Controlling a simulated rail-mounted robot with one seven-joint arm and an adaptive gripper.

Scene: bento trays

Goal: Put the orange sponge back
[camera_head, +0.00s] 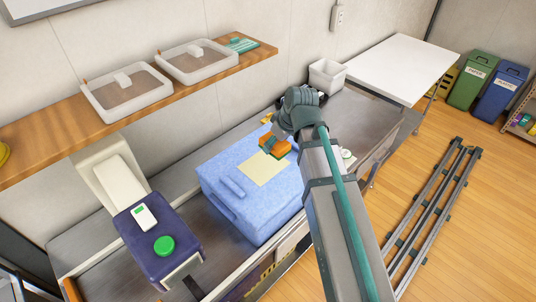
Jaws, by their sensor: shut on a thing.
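The orange sponge (275,147) shows as a small orange block with a darker patch, over the top of a light blue box (222,170) and beside a pale yellow sheet (264,169). My gripper (277,135) is at the end of my arm, right at the sponge, and is shut on it. The fingers are small and partly hidden by my wrist. I cannot tell whether the sponge touches the box top.
A dark blue device with a green button (164,246) stands left of the box. A white bin (326,76) stands behind my arm.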

